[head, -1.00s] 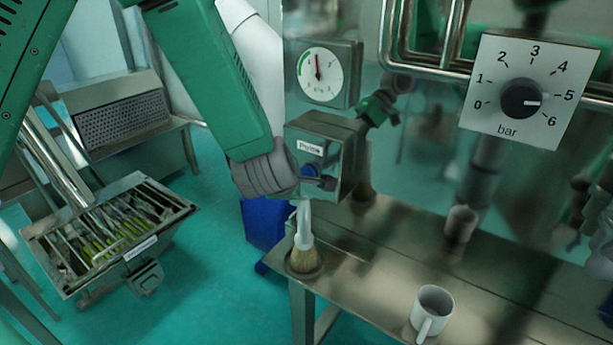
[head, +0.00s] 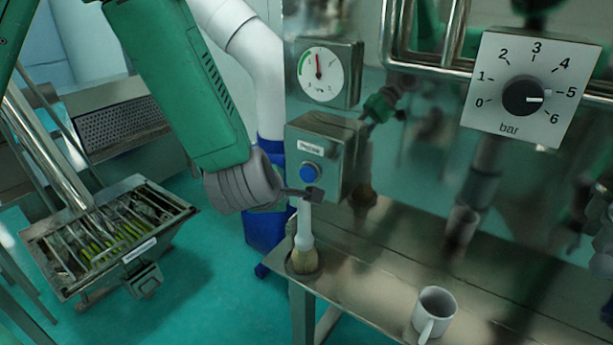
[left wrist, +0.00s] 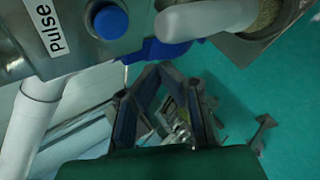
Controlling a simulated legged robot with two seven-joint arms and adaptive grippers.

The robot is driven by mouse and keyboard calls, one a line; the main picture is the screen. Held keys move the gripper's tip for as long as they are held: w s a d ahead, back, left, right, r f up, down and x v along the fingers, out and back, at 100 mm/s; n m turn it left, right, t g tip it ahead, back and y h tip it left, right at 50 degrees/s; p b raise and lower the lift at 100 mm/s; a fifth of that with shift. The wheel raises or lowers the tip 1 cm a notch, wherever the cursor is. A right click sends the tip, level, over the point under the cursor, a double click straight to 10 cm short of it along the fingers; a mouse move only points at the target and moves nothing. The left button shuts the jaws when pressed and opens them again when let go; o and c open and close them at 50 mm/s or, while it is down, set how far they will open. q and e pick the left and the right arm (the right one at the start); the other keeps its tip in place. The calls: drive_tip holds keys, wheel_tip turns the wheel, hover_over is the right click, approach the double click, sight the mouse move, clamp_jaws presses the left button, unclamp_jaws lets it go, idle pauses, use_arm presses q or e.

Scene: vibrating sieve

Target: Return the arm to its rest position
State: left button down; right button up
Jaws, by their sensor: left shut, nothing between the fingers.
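My left arm comes in from the upper left in the head view. My left gripper (head: 306,194) is shut and empty, just below and in front of the blue button (head: 310,173) on the metal Pulse box (head: 322,147). It looks close to the white handle of the brush (head: 304,242); I cannot tell whether they touch. In the left wrist view the shut fingers (left wrist: 158,72) meet at their tips, below the Pulse box's blue button (left wrist: 110,22) and apart from it. My right gripper is not in view.
A metal table (head: 385,285) holds the brush and a white mug (head: 433,312). A pressure gauge (head: 321,75) and a dial panel (head: 531,91) are above. A slatted metal tray (head: 110,232) stands at left.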

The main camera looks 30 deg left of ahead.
use_arm(q)
drive_tip(key=s+d+f+m+g+h, duration=0.1)
drive_tip(key=s+f+m+g, duration=0.1)
drive_tip(key=s+f+m, duration=0.65)
drive_tip(key=s+d+f+m+g+h, duration=0.1)
drive_tip(key=s+f+m+g, duration=0.3)
drive_tip(key=f, duration=0.7)
drive_tip(key=s+f+m+g, duration=0.1)
drive_tip(key=s+f+m, duration=0.25)
drive_tip(key=s, duration=0.25)
drive_tip(key=s+f+m+g+h, duration=0.1)
drive_tip(key=s+f+m, duration=0.25)
drive_tip(key=s, duration=0.25)
drive_tip(key=s+f+m+g, duration=0.1)
drive_tip(key=s+f+m, duration=0.1)
drive_tip(key=s+m, duration=0.3)
wheel_tip(320, 180, down, 17)
drive_tip(key=w+d+b, duration=0.1)
drive_tip(key=b, duration=1.6)
drive_tip(key=shift+w+d+b, duration=0.35)
drive_tip(key=shift+w, duration=0.1)
